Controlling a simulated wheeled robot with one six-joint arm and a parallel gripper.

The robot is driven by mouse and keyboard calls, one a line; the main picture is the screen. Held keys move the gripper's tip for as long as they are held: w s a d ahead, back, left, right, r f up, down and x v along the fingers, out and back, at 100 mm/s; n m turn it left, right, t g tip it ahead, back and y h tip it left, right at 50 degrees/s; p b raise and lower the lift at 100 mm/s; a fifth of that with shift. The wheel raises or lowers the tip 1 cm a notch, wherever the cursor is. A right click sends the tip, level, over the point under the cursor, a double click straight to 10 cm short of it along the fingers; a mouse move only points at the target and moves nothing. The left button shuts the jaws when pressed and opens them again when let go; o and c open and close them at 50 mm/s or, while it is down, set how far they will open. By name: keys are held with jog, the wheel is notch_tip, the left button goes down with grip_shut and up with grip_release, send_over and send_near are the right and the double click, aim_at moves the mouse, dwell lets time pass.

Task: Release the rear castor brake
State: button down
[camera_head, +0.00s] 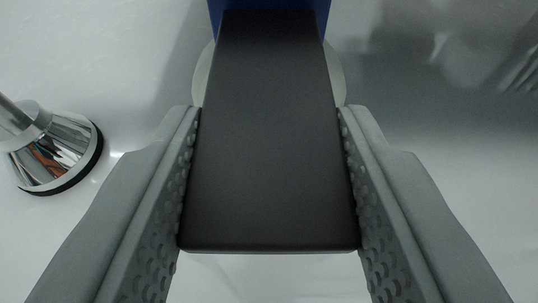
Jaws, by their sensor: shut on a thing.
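A flat black pedal (270,150), which looks like the rear castor brake lever, runs from the top centre of the view down to the middle. Its far end meets a blue part (270,6) at the top edge. A pale, rounded part of the castor (337,75) shows on both sides behind the pedal. My gripper (271,115) is shut on the pedal, with one grey, dimpled finger against each long side. The pedal's near end lies between the fingers. Most of the castor is hidden under the pedal.
A shiny chrome foot (60,150) with a black base ring and a post stands on the floor at the left, apart from my left finger. The pale, glossy floor (450,190) is clear at the right, with dim reflections at the upper right.

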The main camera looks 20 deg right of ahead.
jog(key=c, duration=0.8)
grip_release()
jog(key=shift+r, duration=0.1)
jog(key=shift+c, duration=0.2)
jog(key=v, duration=1.7)
jog(key=shift+s+r, duration=0.1)
